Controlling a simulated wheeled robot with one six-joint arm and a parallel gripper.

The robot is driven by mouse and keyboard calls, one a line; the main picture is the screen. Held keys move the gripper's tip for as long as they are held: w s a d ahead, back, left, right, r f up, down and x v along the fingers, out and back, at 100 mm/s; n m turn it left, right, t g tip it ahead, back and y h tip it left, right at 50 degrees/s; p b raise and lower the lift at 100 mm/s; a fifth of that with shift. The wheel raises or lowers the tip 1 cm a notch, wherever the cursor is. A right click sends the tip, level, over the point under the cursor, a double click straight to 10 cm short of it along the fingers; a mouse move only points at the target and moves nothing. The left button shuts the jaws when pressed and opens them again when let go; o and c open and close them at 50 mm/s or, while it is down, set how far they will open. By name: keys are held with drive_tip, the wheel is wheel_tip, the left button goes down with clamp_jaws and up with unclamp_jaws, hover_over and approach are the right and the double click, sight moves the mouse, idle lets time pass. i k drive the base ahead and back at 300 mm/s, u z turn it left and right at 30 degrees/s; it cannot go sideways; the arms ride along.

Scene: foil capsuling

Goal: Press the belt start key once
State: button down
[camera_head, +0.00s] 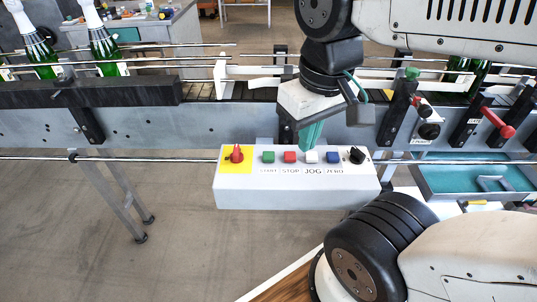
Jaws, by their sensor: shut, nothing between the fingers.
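A white control box (290,190) is fixed along the front rail of the conveyor. Its face carries the green key labelled START (268,157), a red key labelled STOP (290,157), a white key labelled JOG (312,157) and a blue key labelled ZERO (333,157). My gripper (308,147) has teal fingers, closed and empty, pointing down. Its tips appear just behind the red and white keys, to the right of the green key. I cannot tell its height above the box. The green key is fully visible.
A red knob (236,154) on a yellow plate sits left of the keys, and a black rotary knob (356,155) sits right. Green bottles (104,45) stand on the conveyor at left. Red-handled clamps (498,122) and a teal tray (450,178) are at right.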

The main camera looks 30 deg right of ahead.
sight(267, 156)
drive_tip(key=z, duration=1.35)
drive_tip(key=k, duration=0.7)
drive_tip(key=u, duration=1.35)
